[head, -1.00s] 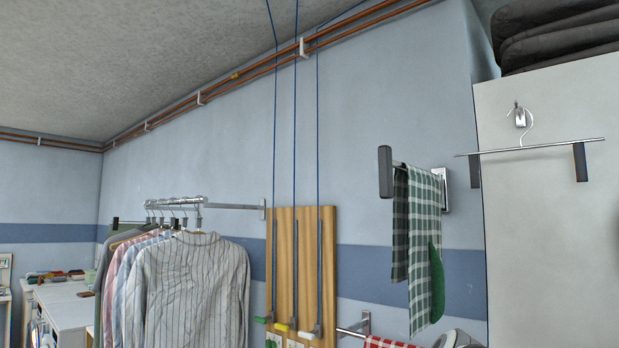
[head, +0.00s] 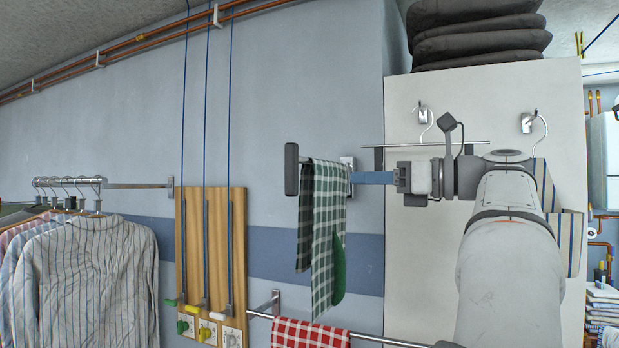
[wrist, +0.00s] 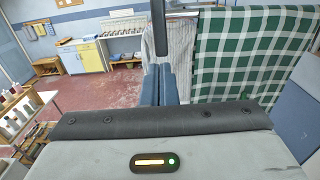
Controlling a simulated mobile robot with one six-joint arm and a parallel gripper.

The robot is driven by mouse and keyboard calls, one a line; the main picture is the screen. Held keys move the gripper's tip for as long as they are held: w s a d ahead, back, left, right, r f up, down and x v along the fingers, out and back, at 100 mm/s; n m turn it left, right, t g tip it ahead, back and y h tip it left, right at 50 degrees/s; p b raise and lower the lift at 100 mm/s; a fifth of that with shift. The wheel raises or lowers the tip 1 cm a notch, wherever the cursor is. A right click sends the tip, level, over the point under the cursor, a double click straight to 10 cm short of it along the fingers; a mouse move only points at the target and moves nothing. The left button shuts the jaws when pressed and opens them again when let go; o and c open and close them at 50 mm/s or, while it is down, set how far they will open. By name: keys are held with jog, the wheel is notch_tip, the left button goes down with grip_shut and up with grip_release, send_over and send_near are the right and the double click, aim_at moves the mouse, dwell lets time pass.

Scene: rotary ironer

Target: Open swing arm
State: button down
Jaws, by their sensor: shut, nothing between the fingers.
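The swing arm is a metal rail on a wall bracket, with a dark grey upright end piece (head: 291,169) at its left end. A green and white checked cloth (head: 322,235) hangs over it. My gripper (head: 354,178) is shut and empty, pointing left, just right of the cloth in the head view. In the wrist view the blue fingers (wrist: 159,75) point toward the dark end piece (wrist: 159,28), which stands in line beyond their tips. The checked cloth (wrist: 245,55) is to the right of the fingers there. I cannot tell whether the fingers touch anything.
Striped shirts (head: 95,280) hang on a rail at left. A wooden board (head: 240,255) with cords and coloured handles is on the wall. A red checked cloth (head: 310,333) hangs on a lower rail. A white cabinet (head: 405,260) with hangers stands behind my arm.

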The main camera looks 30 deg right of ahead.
aim_at(297, 179)
jog(key=p+x, duration=0.1)
jog(key=x, duration=0.9)
jog(key=shift+w+a, duration=0.15)
jog(key=shift+w, duration=0.05)
